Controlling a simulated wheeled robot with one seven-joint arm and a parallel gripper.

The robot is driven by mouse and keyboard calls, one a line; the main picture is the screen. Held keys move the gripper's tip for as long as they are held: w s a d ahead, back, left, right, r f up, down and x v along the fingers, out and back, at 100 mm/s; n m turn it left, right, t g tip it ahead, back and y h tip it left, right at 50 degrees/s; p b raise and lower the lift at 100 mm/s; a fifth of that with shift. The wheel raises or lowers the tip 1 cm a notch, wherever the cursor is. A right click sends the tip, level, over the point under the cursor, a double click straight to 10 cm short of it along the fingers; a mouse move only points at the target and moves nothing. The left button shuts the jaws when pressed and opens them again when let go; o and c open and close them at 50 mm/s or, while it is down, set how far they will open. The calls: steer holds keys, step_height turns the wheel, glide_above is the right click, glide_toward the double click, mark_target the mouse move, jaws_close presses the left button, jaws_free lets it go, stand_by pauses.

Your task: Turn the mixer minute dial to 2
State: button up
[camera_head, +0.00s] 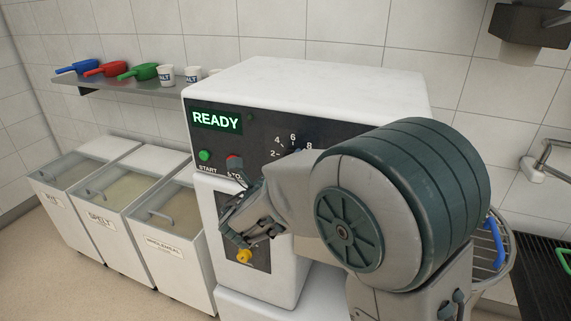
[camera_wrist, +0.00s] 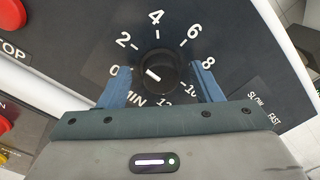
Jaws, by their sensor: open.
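The mixer minute dial (camera_wrist: 160,72) is a round black knob with a white pointer line, on the mixer's dark panel. Its pointer is tilted to the left, roughly toward the 0. The 2 mark is at the upper left of the dial. My gripper (camera_wrist: 161,78) is open, with one blue finger on each side of the dial in the wrist view. I cannot tell whether the fingers touch it. In the head view, the mixer (camera_head: 320,85) shows a lit READY display, and my arm covers most of the dial.
A green START button (camera_head: 204,155) and a red STOP button (camera_head: 234,162) are left of the dial. A yellow knob (camera_head: 244,256) is lower down. Flour bins (camera_head: 115,215) stand left of the mixer. A shelf (camera_head: 125,85) with scoops and cups is behind them.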

steer(key=b+v, duration=0.1)
steer(key=v, duration=1.2)
steer(key=shift+s, duration=0.1)
steer(key=s+d+f+m+g+h, duration=0.25)
steer(key=d+m+g, duration=0.25)
steer(key=d+m, duration=0.4)
steer(key=s+d+f+m+g+h, duration=0.1)
steer(key=s+d+f+m+g, duration=0.15)
steer(key=d+m+g, duration=0.55)
steer(key=s+d+f+m+y, duration=0.2)
steer(key=s+m+y, duration=0.2)
steer(key=m, duration=0.8)
steer(key=s+d+f+m+g+y, duration=0.1)
steer(key=s+m+y, duration=0.4)
steer(key=m, duration=0.7)
steer(key=shift+s+d+f+y, duration=0.25)
steer(key=shift+d+f+y, duration=0.1)
steer(key=shift+d+f, duration=0.35)
